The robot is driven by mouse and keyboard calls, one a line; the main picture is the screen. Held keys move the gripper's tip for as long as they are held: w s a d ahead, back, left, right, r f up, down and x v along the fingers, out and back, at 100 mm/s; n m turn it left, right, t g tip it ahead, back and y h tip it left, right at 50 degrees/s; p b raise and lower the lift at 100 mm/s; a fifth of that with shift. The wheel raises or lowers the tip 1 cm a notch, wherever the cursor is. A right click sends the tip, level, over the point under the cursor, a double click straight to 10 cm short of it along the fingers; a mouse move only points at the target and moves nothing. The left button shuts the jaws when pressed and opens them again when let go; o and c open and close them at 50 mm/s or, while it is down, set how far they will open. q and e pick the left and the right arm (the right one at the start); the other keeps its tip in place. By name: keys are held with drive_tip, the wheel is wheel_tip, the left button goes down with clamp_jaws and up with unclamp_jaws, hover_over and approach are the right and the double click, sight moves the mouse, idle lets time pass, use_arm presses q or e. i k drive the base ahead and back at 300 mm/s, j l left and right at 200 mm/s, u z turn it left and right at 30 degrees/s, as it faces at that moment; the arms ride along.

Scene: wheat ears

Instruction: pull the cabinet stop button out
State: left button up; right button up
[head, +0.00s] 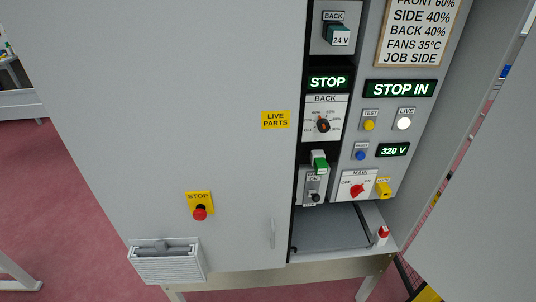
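The red stop button (200,213) sits on a yellow plate marked STOP (199,197), low on the grey cabinet's closed front panel (180,100). How far the button is pressed in cannot be told from this angle. A lit green display (400,89) reads STOP IN, and a smaller one (328,81) reads STOP. Neither of my grippers is in view, and nothing touches the button.
A vent box (166,262) juts out below left of the button, and a door handle (272,233) is to its right. The open bay shows a BACK dial (323,125) and a red MAIN switch (357,190). An open door (475,200) stands at the right.

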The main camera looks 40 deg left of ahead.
sight(199, 213)
drive_tip(key=j+u, duration=0.15)
drive_tip(key=u, duration=2)
